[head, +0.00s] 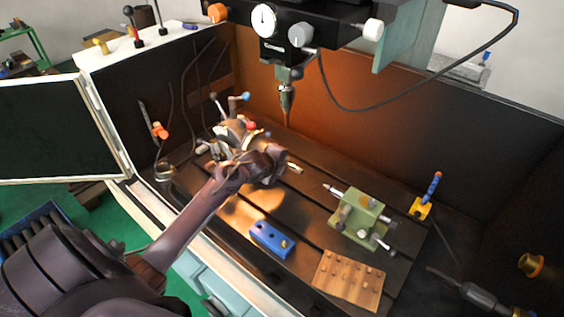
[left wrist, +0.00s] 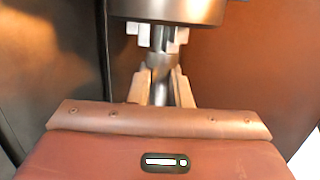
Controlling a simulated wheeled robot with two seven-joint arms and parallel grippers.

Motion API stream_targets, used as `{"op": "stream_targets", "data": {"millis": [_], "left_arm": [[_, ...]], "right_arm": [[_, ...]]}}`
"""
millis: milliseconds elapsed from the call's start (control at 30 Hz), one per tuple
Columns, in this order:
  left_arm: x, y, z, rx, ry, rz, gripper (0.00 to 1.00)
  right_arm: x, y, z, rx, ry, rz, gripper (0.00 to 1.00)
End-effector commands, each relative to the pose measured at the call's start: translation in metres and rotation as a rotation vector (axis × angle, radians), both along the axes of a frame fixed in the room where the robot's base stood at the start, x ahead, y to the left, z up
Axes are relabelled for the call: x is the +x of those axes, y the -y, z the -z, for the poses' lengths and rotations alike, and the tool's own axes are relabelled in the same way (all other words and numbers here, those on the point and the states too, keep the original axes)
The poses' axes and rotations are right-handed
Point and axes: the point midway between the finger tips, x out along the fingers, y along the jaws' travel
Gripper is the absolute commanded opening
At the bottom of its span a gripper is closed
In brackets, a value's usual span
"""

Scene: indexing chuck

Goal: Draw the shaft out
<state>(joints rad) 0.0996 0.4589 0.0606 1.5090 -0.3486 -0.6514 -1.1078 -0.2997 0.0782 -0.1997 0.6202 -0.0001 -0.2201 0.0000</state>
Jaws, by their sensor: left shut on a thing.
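The chuck (head: 238,136) sits on the machine table at the left, partly hidden behind my left gripper (head: 277,164). In the left wrist view the chuck (left wrist: 166,9) is a round metal body at the top, with pale jaws beside the shaft. The shaft (left wrist: 158,96) is a slim metal rod that runs from between those jaws down between my fingers. My left gripper (left wrist: 160,84) is shut on it, just short of the chuck jaws. In the head view a bright shaft end (head: 295,168) shows to the right of the gripper. My right gripper is not seen.
A spindle with a drill tip (head: 286,97) hangs above and behind the gripper.

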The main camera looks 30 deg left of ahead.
Motion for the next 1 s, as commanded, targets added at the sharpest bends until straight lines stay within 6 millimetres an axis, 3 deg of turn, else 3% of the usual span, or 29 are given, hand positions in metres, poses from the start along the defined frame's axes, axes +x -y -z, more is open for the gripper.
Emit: {"op": "stream_targets", "data": {"millis": [1000], "left_arm": [[-0.002, 0.029, -0.001, 0.001, 0.003, 0.001, 0.00]], "right_arm": [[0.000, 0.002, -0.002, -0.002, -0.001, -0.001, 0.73]]}}
